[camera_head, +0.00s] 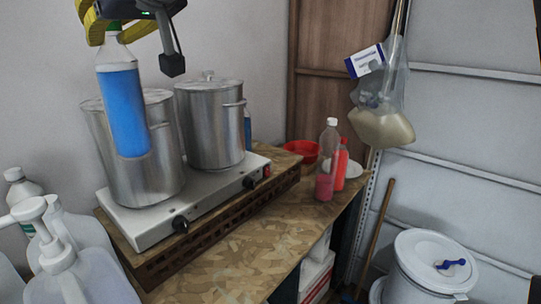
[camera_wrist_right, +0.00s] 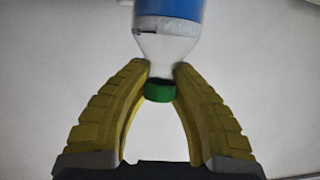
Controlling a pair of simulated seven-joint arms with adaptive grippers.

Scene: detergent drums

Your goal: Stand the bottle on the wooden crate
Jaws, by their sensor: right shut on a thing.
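The bottle (camera_head: 123,110) is clear with blue liquid and a white band near its top. It hangs nearly upright in front of the left steel pot in the head view. My right gripper (camera_head: 112,36), with yellow fingers, is shut on its neck from above. In the right wrist view, the bottle (camera_wrist_right: 168,40) shows its neck and green cap between the fingertips (camera_wrist_right: 161,72). A brown slatted wooden frame (camera_head: 160,268), perhaps the wooden crate, lies under the hotplate; its top is mostly covered. My left gripper is not in view.
Two steel pots (camera_head: 210,125) stand on the hotplate (camera_head: 215,190). White pump bottles (camera_head: 85,275) stand at lower left. A clear bottle with pink liquid (camera_head: 326,160), a red bottle (camera_head: 341,165) and a red bowl (camera_head: 300,149) are at the right. The board tabletop (camera_head: 265,240) is bare in front.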

